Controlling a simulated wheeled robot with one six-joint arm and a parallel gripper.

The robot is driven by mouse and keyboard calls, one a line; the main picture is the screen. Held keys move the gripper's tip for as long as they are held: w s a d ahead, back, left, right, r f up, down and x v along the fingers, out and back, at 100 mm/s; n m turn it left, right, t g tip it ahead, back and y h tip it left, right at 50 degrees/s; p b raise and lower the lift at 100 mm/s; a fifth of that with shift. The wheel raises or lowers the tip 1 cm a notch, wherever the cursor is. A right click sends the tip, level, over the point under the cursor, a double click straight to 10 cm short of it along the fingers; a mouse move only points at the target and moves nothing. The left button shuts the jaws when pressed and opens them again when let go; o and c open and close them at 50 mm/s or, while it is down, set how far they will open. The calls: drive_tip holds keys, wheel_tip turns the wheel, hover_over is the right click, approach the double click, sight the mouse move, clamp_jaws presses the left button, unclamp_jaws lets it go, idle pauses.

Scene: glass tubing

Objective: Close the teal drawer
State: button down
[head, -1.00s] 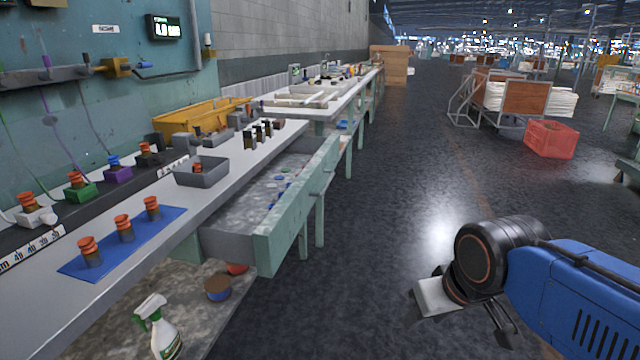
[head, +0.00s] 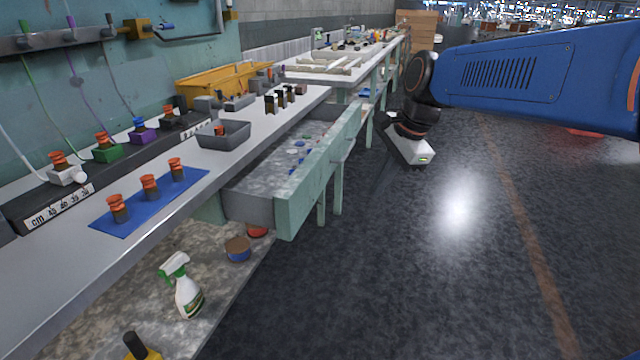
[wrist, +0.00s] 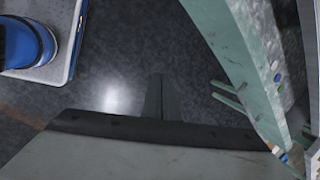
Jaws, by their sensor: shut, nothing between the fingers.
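The teal drawer (head: 318,172) stands pulled out from under the grey bench, with small blue and pale items inside.
The bench top (head: 130,225) holds a blue mat (head: 140,212) with several orange-capped bottles and a grey tray (head: 224,135). A spray bottle (head: 183,290) stands on the lower shelf.

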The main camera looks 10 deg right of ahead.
drive_tip(key=w+a+m+y, duration=0.1)
drive_tip(key=w+a+m, duration=0.4)
drive_tip(key=w+m, duration=0.5)
drive_tip(key=w+a+f+n, duration=0.2)
drive_tip(key=w+a+f, duration=0.3)
drive_tip(key=f, duration=0.3)
drive_tip(key=shift+a+f+g, duration=0.15)
drive_tip(key=shift+a+g, duration=0.25)
drive_tip(key=shift+a, duration=0.3)
drive_tip(key=shift+w, duration=0.1)
drive_tip(key=w+a, duration=0.2)
drive_tip(key=a, duration=0.3)
drive_tip(key=w+a, duration=0.3)
drive_tip(key=a, duration=0.2)
drive_tip(key=w+a, duration=0.2)
drive_tip(key=a, duration=0.3)
drive_tip(key=shift+w+a, duration=0.3)
drive_tip(key=shift+w, duration=0.05)
drive_tip(key=shift+w+a, duration=0.25)
drive_tip(key=shift+a, duration=0.3)
drive_tip(key=shift+w+a, duration=0.1)
